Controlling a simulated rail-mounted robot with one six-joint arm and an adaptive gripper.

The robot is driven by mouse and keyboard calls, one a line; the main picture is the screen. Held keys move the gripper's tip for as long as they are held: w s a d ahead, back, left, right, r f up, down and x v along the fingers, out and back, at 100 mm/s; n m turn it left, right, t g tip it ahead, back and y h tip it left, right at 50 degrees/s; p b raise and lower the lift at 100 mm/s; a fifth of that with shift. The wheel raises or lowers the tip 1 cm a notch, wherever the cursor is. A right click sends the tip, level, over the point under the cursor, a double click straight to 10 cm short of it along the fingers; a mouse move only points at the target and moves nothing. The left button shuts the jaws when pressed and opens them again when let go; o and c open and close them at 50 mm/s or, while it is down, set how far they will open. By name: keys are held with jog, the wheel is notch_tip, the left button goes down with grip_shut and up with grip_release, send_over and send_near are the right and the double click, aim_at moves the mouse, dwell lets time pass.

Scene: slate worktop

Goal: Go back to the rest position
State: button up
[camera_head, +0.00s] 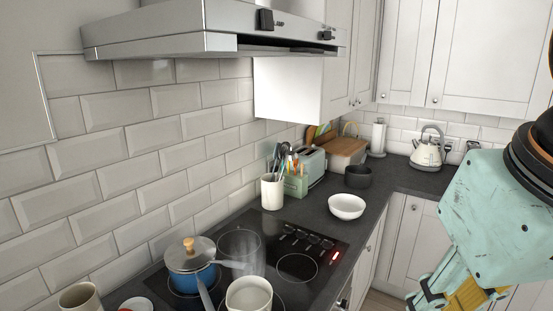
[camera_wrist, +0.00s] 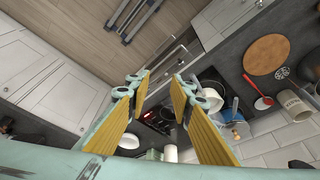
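My gripper (camera_wrist: 161,82) shows in the wrist view with its two yellow-padded fingers spread apart. It is open, and nothing is between the fingers. In the head view my teal arm fills the right side, and part of my gripper shows at the lower right edge, in front of the lower cabinets and clear of the worktop; its fingertips are cut off there. The slate worktop (camera_head: 375,196) runs along the tiled wall and turns right at the corner.
A white bowl (camera_head: 346,206), a dark bowl (camera_head: 358,177), a utensil pot (camera_head: 272,191), a toaster (camera_head: 311,163) and a kettle (camera_head: 427,150) stand beyond. An extractor hood (camera_head: 200,30) hangs above.

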jog(key=s, duration=0.1)
jog(key=s+f, duration=0.1)
jog(key=shift+s+f, duration=0.15)
jog(key=shift+s, duration=0.15)
